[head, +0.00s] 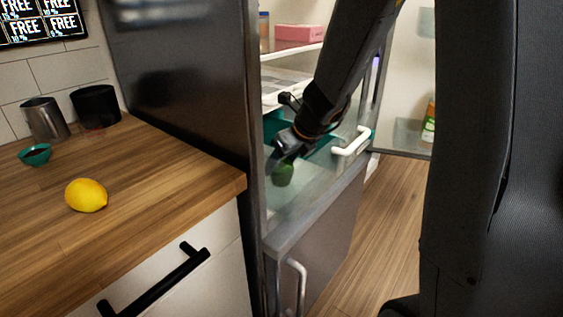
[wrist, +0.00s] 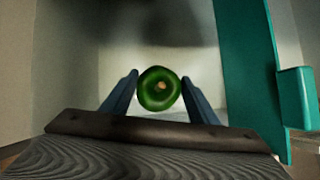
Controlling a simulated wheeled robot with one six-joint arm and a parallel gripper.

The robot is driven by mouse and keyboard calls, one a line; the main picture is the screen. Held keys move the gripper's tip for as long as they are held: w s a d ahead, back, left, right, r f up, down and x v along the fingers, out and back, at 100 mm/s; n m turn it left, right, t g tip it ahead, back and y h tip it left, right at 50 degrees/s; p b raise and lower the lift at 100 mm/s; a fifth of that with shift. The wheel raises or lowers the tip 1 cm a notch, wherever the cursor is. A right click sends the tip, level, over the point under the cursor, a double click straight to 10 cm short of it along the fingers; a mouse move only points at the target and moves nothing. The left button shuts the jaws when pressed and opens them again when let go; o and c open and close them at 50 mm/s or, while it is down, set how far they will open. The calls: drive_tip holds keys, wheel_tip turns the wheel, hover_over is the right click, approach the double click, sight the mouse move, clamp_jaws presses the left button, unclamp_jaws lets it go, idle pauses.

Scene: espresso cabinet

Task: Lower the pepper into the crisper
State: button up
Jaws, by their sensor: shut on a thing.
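A green pepper (wrist: 158,89) is between the two blue-grey fingers of my gripper (wrist: 160,100) in the wrist view, its stem end facing the camera. In the head view the pepper (head: 282,174) hangs below my gripper (head: 288,150), inside the fridge's lower front. The crisper is a drawer with a clear front and a white handle (head: 351,142). Teal parts show behind my gripper, and a teal edge (wrist: 253,70) stands to the right in the wrist view. How far the pepper is above the crisper's floor I cannot tell.
The dark fridge side (head: 190,80) and the wooden counter (head: 150,165) with a lemon (head: 86,195) are to the left. A shelf (head: 291,50) with a pink box (head: 299,33) is above. The open fridge door (head: 403,80) is to the right.

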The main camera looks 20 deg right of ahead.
drive_tip(key=o, duration=1.1)
drive_tip(key=shift+o, duration=0.2)
